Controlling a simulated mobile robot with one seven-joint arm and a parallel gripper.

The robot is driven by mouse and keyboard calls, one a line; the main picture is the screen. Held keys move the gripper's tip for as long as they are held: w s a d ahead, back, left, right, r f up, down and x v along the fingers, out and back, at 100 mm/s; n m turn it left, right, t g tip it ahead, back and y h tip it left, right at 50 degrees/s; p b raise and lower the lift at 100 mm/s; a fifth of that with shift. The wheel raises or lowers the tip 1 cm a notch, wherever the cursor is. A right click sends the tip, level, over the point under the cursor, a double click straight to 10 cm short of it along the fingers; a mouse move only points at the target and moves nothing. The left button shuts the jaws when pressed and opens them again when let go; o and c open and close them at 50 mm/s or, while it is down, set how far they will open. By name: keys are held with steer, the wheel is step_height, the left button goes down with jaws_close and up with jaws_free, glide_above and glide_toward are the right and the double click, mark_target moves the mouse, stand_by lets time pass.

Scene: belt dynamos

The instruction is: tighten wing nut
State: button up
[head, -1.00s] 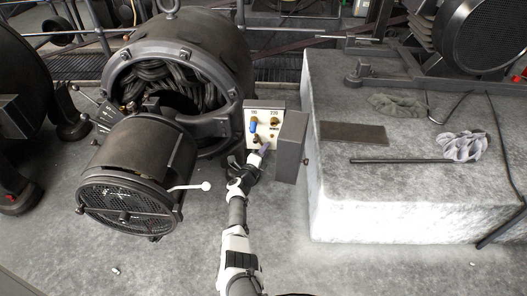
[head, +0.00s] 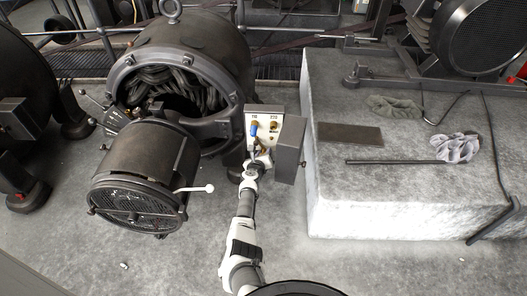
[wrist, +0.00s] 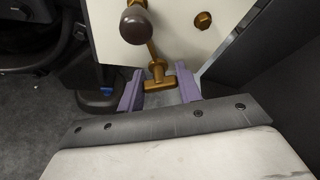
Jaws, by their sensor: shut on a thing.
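The brass wing nut (wrist: 160,82) sits low on a pale terminal panel (wrist: 108,35) in the wrist view. My gripper (wrist: 160,88) has its two purple fingers on either side of the wing nut, shut on its wings. Above it, a brass link runs up to a dark rounded knob (wrist: 137,26). In the head view, the panel (head: 249,115) is on the dynamo's right side and carries number labels, a blue part (head: 253,128) and brass studs. There, my gripper (head: 260,157) is at the panel's lower edge and hides the wing nut.
The panel's open dark cover (head: 289,158) stands close to the right of my gripper. The dynamo (head: 180,70) and its round end housing (head: 140,180) are to the left. A stone plinth (head: 400,205) with rags and a rod stands at the right.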

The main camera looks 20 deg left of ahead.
steer(key=shift+m+g+y+p, duration=0.4)
steer(key=shift+m+y+p, duration=0.6)
steer(key=shift+m, duration=0.5)
steer(key=o, duration=1)
